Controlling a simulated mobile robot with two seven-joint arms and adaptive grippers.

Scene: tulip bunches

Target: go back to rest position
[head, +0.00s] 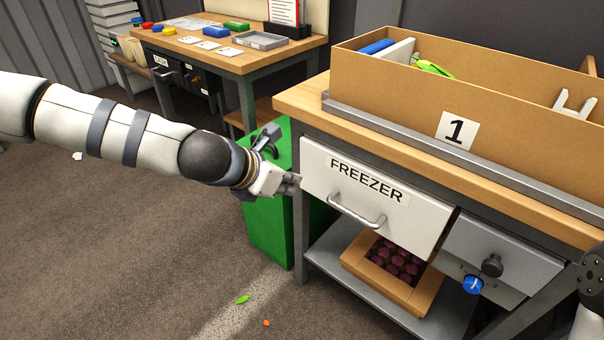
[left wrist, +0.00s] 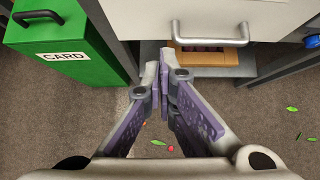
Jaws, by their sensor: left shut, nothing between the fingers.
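My left gripper (head: 292,184) reaches in from the left, in front of the workbench and just left of the white FREEZER drawer front (head: 330,183). Its fingers are shut and empty; they also show in the left wrist view (left wrist: 161,82), pressed together above the floor. The drawer's metal handle (head: 358,212) is to the right of the fingers and apart from them; in the left wrist view the handle (left wrist: 210,41) is beyond the fingertips. Part of my right arm (head: 590,285) shows at the right edge; its gripper is not in view.
A green bin marked CARD (left wrist: 60,85) stands left of the bench, behind my gripper. A cardboard box marked 1 (head: 400,105) stands on the bench. A box of dark round things (head: 360,264) sits on the lower shelf. Leaf bits (head: 243,299) lie on the floor.

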